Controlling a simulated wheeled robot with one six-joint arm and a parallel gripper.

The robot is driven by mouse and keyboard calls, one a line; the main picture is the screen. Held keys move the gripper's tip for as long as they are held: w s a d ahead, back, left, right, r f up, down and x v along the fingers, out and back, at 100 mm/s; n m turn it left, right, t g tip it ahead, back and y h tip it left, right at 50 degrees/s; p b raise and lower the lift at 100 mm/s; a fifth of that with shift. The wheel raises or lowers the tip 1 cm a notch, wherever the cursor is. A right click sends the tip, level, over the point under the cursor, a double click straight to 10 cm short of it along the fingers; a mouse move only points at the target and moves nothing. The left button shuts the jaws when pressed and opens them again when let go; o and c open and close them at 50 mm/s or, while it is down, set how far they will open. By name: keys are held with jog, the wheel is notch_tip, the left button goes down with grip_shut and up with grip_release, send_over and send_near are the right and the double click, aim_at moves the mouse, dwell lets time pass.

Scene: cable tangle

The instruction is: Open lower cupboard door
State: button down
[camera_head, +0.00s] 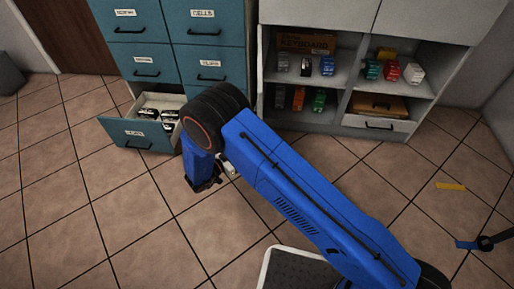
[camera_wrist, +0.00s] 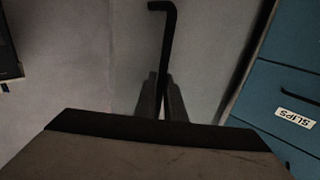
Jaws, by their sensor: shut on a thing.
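In the wrist view a pale grey cupboard door panel (camera_wrist: 210,45) fills the middle. A black bar handle (camera_wrist: 166,35) with a bent end stands out from it. My gripper (camera_wrist: 163,88) is shut on this handle, with one grey finger on each side of the bar. In the head view the lower part of the white cupboard (camera_head: 345,65) shows open shelves. A thin pale upright panel (camera_head: 260,75) stands edge-on at its left side. My blue arm hides the gripper and the handle in the head view.
A blue drawer cabinet (camera_head: 212,66) stands left of the cupboard; its bottom drawer (camera_head: 137,134) is pulled out beside my arm. The shelves hold several small coloured items and a box marked KEYBOARD (camera_head: 305,41). A yellow strip (camera_head: 450,186) lies on the otherwise mostly clear tiled floor.

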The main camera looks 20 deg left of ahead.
jog(key=shift+a, duration=0.4)
jog(key=c, duration=1.8)
grip_release()
jog(key=shift+c, duration=0.2)
jog(key=v, duration=1.7)
jog(key=shift+s+a, duration=0.2)
jog(key=shift+a, duration=0.05)
